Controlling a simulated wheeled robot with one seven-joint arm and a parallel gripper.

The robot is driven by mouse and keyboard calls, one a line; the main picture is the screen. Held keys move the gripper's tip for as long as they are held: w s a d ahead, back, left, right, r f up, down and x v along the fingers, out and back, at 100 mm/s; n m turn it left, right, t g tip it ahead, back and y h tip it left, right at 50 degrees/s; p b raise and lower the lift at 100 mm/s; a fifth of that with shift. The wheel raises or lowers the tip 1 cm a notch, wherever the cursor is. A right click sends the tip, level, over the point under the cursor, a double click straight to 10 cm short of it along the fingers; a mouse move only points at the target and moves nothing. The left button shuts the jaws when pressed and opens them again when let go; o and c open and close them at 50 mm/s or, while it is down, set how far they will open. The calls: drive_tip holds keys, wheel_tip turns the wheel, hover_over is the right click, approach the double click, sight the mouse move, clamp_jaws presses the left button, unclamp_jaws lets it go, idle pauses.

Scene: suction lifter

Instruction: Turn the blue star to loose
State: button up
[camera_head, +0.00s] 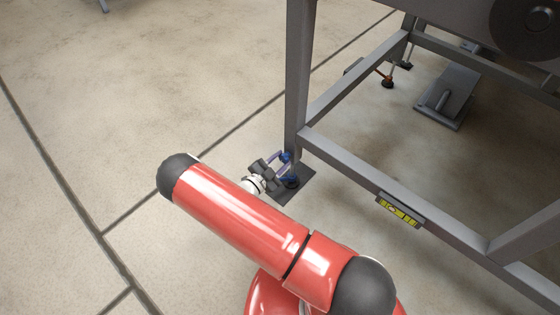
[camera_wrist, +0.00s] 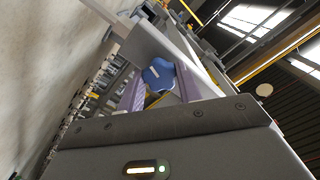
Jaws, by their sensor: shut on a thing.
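The blue star (camera_wrist: 158,74), a lobed knob with a small pale mark on its face, shows in the middle of the wrist view. My gripper (camera_wrist: 160,88) has its two pale purple fingers on either side of it, shut on it. In the head view, my gripper (camera_head: 284,166) is low at the foot of the frame's near-left leg. There, a bit of blue (camera_head: 286,156) shows at the fingers, and most of the star is hidden by them.
The grey metal frame (camera_head: 298,75) stands right beside my gripper, its lower bar (camera_head: 350,165) running to the right. A yellow spirit level (camera_head: 399,210) sits on that bar. A dark plate (camera_head: 294,190) lies under the leg. A grey pedal-like part (camera_head: 450,95) is farther back. The floor at left is clear.

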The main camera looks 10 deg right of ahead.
drive_tip(key=shift+n, duration=0.3)
drive_tip(key=o, duration=1)
drive_tip(key=v, duration=0.7)
drive_tip(key=shift+s+a, duration=0.2)
drive_tip(key=shift+a, duration=0.15)
